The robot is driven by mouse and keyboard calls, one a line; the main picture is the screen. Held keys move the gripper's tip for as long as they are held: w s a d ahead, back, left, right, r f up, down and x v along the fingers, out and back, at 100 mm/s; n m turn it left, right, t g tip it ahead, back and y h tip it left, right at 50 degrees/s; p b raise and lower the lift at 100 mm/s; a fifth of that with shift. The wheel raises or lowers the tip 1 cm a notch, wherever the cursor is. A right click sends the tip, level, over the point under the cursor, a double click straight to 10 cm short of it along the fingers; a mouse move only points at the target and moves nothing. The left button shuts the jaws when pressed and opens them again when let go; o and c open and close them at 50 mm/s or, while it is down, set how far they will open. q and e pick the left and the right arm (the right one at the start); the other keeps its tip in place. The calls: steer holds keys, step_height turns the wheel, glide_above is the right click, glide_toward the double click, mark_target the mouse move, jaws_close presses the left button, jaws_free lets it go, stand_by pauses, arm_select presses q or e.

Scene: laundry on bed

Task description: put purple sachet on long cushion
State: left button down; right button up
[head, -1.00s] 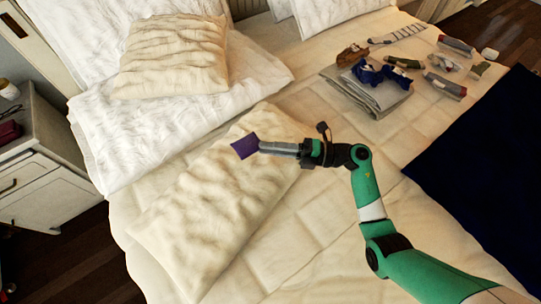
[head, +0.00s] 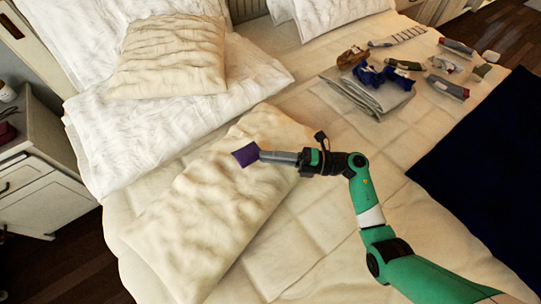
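The purple sachet (head: 245,155) is a small flat square over the upper part of the long cushion (head: 195,215). The long cushion is cream, wrinkled, and lies slantwise on the bed. My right gripper (head: 262,155) reaches in from the right, with its fingertips at the right edge of the sachet. Its fingers look closed together on the sachet. I cannot tell whether the sachet touches the cushion or hangs just above it. My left gripper is not in view.
A square cream cushion (head: 170,55) rests on white pillows at the upper left. Folded grey cloth (head: 368,95) with several socks and small items lies at the upper right. A dark blue blanket (head: 480,180) covers the right side. A white nightstand (head: 40,200) stands left of the bed.

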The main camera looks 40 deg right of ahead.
steer(key=shift+o, duration=1.1)
steer(key=shift+f, duration=0.4)
steer(key=shift+r, duration=0.2)
steer(key=shift+r+p, duration=0.55)
steer(key=shift+r, duration=0.05)
steer(key=p+v, duration=0.1)
steer(key=v, duration=1.1)
steer(key=shift+p, duration=0.3)
